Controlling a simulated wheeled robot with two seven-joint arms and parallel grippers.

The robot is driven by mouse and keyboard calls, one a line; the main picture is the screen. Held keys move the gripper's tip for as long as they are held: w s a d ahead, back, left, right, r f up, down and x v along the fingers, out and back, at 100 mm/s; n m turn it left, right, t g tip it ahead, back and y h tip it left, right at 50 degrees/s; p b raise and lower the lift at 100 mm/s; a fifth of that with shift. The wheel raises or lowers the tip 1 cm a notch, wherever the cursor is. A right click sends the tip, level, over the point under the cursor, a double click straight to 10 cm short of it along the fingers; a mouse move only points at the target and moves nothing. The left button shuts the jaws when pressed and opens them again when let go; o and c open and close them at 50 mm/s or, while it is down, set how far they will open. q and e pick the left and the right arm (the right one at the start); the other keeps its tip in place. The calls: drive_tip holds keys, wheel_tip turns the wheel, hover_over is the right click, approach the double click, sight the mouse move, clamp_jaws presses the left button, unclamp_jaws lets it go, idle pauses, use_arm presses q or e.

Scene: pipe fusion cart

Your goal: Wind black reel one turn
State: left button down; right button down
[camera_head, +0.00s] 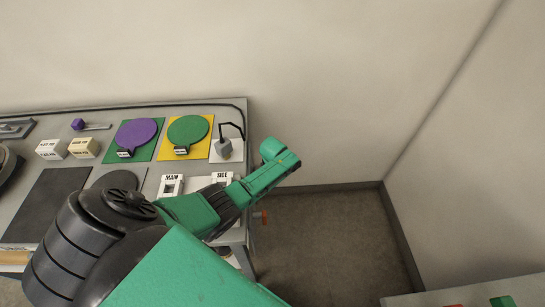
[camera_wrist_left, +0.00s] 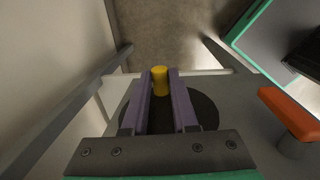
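In the left wrist view, the black reel (camera_wrist_left: 206,108) is a dark round disc beneath the fingers. A yellow upright handle (camera_wrist_left: 160,80) stands at it. My left gripper (camera_wrist_left: 160,84) has its two purple fingers closed around the handle, one on each side, with no clear gap. In the head view, my green and black arm crosses the cart from the lower left. Its fingers, the yellow handle and any clear view of the reel are hidden there. My right gripper is in neither view.
The grey cart (camera_head: 25,205) carries a purple disc (camera_head: 137,132), a green disc (camera_head: 188,130) and white blocks labelled MAIN (camera_head: 171,184) and SIDE (camera_head: 222,177). An orange-red handle (camera_wrist_left: 290,112) is close to the right of the reel. Floor right of the cart is clear, with walls behind.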

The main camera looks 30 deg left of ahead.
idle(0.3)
use_arm(q)
drive_tip(key=shift+r+t+y+p, duration=0.1)
drive_tip(key=shift+t+y+p, duration=0.45)
drive_tip(key=shift+p, duration=0.3)
drive_tip(key=shift+t, duration=0.35)
drive_tip(key=shift+t+y, duration=0.3)
drive_tip(key=shift+y, duration=0.05)
drive_tip(key=shift+w+f, duration=0.1)
drive_tip(key=shift+f, duration=0.15)
drive_tip(key=t+y+b, duration=0.2)
drive_tip(key=b, duration=0.4)
drive_tip(key=shift+a+t+b, duration=0.15)
drive_tip(key=shift+t+b, duration=0.15)
drive_tip(key=shift+t, duration=0.1)
drive_tip(key=shift+w+r+b, duration=0.1)
drive_tip(key=shift+r+b, duration=0.25)
drive_tip(key=shift+b, duration=0.1)
drive_tip(key=shift+r, duration=0.1)
